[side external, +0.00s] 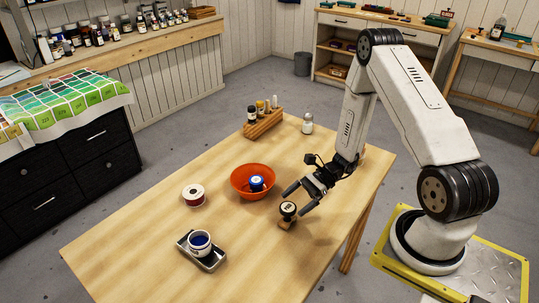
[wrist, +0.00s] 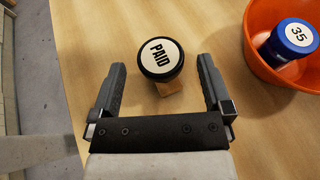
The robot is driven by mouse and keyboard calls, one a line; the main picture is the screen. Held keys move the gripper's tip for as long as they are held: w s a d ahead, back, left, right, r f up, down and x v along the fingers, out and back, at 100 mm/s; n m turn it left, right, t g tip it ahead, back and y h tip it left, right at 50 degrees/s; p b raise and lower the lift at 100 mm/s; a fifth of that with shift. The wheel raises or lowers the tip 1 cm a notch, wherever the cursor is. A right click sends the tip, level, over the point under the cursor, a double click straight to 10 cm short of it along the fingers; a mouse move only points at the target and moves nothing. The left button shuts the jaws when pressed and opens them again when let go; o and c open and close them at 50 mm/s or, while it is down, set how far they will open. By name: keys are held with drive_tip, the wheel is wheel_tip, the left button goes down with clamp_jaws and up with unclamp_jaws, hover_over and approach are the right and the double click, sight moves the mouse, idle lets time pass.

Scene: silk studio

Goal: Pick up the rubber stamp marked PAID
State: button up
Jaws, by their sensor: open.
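The rubber stamp marked PAID (wrist: 161,58) has a round black top with a white label and stands upright on the table. In the side view the stamp (side external: 288,210) is near the table's right edge, with a wooden base under its dark top. My gripper (wrist: 160,80) is open and empty in the wrist view, its two fingers spread either side of the stamp's near part, apart from it. In the side view my gripper (side external: 296,197) is low, just above and beside the stamp.
An orange bowl (side external: 240,192) holding a blue-lidded jar marked 35 (wrist: 293,40) stands close by.

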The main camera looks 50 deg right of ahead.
sight(289, 207)
drive_tip(key=shift+x, duration=1.4)
drive_tip(key=c, duration=1.2)
drive_tip(key=shift+c, duration=0.2)
drive_tip(key=shift+r, duration=0.15)
drive_tip(key=shift+r, duration=4.9)
